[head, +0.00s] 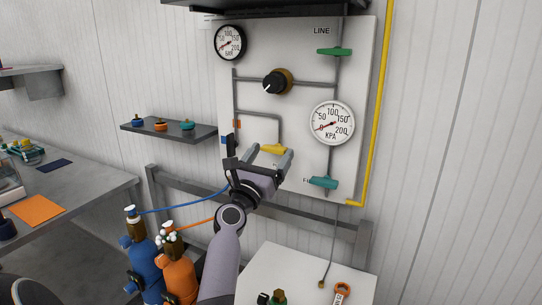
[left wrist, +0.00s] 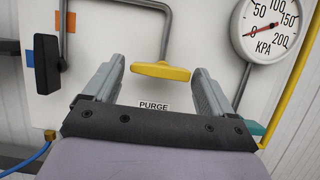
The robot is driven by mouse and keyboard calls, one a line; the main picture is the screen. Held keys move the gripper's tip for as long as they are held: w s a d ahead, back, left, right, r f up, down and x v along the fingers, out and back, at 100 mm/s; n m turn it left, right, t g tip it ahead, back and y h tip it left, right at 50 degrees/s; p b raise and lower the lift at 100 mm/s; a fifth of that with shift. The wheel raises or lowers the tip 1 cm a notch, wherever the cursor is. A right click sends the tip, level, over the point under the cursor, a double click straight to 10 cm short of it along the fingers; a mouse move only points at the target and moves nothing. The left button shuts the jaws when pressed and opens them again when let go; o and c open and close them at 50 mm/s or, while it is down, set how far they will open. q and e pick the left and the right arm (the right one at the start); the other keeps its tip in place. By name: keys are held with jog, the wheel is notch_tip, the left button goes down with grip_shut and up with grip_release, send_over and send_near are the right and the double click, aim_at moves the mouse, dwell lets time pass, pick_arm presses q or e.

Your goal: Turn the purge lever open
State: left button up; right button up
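The yellow purge lever (head: 273,148) is on the white wall panel, at the lower end of a grey pipe. It lies about level, across the pipe. In the left wrist view the lever (left wrist: 160,71) sits above a PURGE label (left wrist: 153,106). My left gripper (head: 262,157) is open, with its fingers pointing at the panel. In the left wrist view the gripper (left wrist: 159,70) has one finger on each side of the lever, with gaps between. Nothing is held. In the head view the gripper partly covers the lever's surroundings. My right gripper is not in view.
A black handle (left wrist: 47,65) hangs upright left of the gripper. A teal lever (head: 324,183) and a KPA gauge (head: 332,123) are to the right. A green lever (head: 334,51) and black knob (head: 274,84) are higher. Blue (head: 145,262) and orange (head: 180,277) bottles stand below.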

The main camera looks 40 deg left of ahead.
pick_arm(q)
jog(key=c, duration=0.7)
jog(key=shift+o, duration=0.2)
